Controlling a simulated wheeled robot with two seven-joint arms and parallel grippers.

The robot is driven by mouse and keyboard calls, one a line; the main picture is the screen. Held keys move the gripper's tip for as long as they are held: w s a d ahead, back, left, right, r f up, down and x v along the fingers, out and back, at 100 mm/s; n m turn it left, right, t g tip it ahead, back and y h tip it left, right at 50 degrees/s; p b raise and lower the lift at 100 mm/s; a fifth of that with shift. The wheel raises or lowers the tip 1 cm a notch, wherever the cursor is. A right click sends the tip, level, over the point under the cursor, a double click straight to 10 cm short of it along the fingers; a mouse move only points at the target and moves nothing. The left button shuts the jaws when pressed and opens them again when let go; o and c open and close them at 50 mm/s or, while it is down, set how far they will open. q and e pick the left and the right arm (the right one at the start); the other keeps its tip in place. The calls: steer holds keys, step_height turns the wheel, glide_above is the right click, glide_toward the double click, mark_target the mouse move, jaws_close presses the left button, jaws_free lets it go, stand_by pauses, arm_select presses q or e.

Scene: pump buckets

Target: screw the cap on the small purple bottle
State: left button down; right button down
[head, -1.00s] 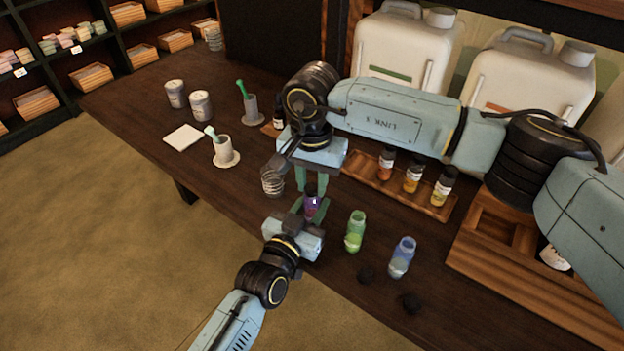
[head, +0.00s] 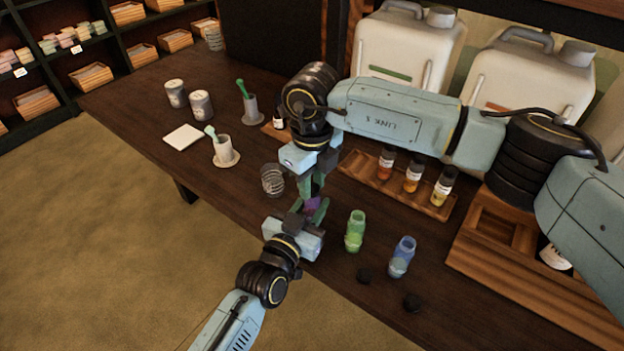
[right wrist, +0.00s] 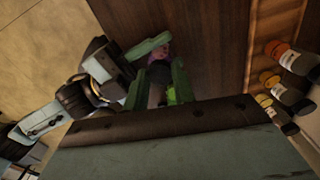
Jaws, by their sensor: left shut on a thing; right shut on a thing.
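The small purple bottle (head: 312,206) stands upright between the fingers of my left gripper (head: 309,212), which is shut on it above the table; it shows partly in the right wrist view (right wrist: 163,53). My right gripper (head: 317,186) points down from directly above, shut on a dark cap (right wrist: 157,93) at the bottle's mouth. The fingers hide most of the cap, and I cannot tell how far it sits on the neck.
A green bottle (head: 355,232) and a blue bottle (head: 401,257) stand uncapped to the right, near two black caps (head: 364,275) (head: 412,301). A wooden rack (head: 436,207) with several capped bottles is behind.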

steer(key=m, duration=0.7)
steer(key=shift+m, duration=0.4)
steer(key=m, duration=0.3)
steer(key=shift+m, duration=0.4)
steer(key=m, duration=0.4)
steer(key=c, duration=1.1)
jaws_free()
step_height(320, 180, up, 12)
